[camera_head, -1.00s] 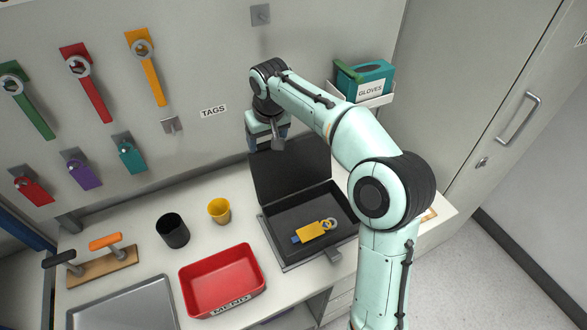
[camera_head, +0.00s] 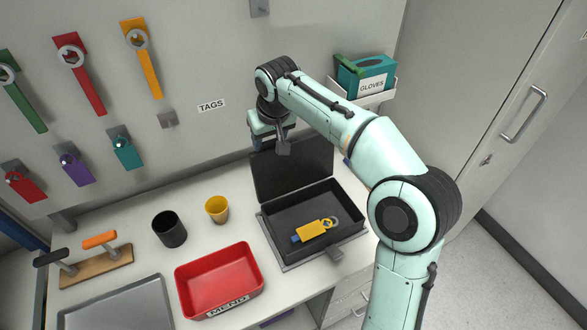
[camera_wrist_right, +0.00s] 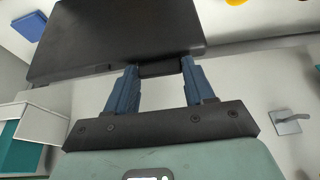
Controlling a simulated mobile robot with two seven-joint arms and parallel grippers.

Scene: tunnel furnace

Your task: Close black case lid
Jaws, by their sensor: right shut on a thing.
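The black case (camera_head: 282,224) sits on the worktop with its lid (camera_head: 292,172) standing up open from the back edge. A yellow tag (camera_head: 313,231) with a ring and a blue end lies inside it. My right gripper (camera_head: 272,142) is at the top edge of the lid, its fingertips partly hidden. In the right wrist view, its two blue fingers (camera_wrist_right: 161,70) are shut on the small black tab at the edge of the lid (camera_wrist_right: 115,38). My left gripper is not in view.
A red bin (camera_head: 220,283), a black cup (camera_head: 170,230) and a yellow cup (camera_head: 217,209) stand left of the case. A gloves box (camera_head: 362,77) is on the wall behind my right arm. Tools and tags hang on the back panel.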

